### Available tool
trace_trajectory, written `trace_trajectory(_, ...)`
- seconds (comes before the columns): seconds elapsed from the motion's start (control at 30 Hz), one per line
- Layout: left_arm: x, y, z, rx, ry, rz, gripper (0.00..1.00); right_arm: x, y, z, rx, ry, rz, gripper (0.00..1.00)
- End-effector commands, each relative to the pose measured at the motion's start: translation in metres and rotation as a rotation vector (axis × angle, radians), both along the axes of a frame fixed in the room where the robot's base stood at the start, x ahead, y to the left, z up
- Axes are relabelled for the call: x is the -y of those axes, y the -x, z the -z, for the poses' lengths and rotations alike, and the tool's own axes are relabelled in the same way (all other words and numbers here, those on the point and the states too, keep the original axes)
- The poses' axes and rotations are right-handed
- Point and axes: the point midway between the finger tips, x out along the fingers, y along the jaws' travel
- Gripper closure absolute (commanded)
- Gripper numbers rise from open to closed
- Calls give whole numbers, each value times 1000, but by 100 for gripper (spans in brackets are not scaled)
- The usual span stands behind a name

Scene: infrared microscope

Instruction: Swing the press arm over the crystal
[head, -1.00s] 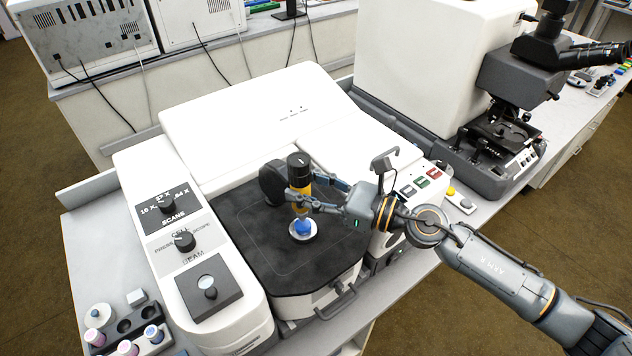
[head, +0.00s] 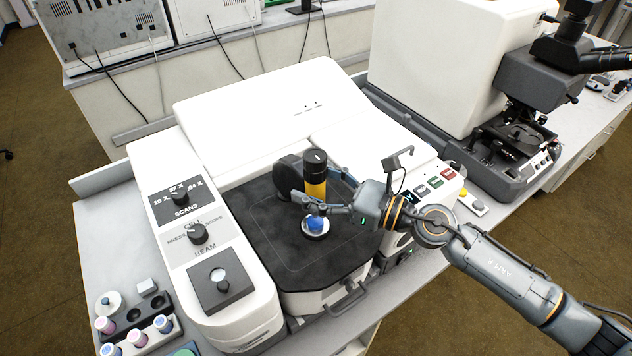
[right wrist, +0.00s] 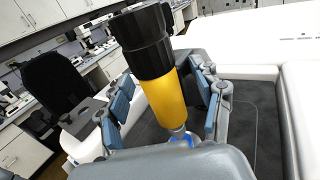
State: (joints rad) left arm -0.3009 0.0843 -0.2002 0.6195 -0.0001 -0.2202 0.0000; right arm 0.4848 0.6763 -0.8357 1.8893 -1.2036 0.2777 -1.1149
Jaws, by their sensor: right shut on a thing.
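The press arm, a yellow cylinder (head: 316,189) with a black knob on top (head: 315,160), stands upright over the black deck of the microscope. Its black pivot body (head: 289,175) is just left of it. Below the cylinder a blue piece (head: 316,222) sits at a small white round holder (head: 316,234); I cannot tell whether the crystal is there. My right gripper (head: 325,203) comes in from the right and is shut on the press arm. In the right wrist view its fingers stand on both sides of the yellow cylinder (right wrist: 160,103). My left gripper is out of view.
A control panel with knobs (head: 198,233) lies left of the deck. A rack of small vials (head: 140,330) stands at the front left. A raised black bracket (head: 397,165) and coloured buttons (head: 433,181) are close to my right wrist. Another microscope (head: 515,150) stands at the right.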

Motion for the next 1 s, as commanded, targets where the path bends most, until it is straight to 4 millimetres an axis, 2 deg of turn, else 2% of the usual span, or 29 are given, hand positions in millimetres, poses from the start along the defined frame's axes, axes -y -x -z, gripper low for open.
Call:
trace_trajectory(0.13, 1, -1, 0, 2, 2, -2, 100, -2, 3, 1, -5, 1, -10, 42)
trace_trajectory(0.27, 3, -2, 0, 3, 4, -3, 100, 4, 5, 2, -6, 1, -8, 42)
trace_trajectory(0.37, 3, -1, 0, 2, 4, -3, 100, 16, 11, 3, -9, 0, -5, 42)
trace_trajectory(0.7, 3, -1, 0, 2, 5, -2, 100, 81, 40, 3, -7, 0, -1, 42)
trace_trajectory(0.8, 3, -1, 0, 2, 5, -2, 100, 94, 46, 3, -6, -1, 0, 42)
trace_trajectory(1.0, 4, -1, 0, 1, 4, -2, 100, 107, 52, 2, -4, -2, -2, 42)
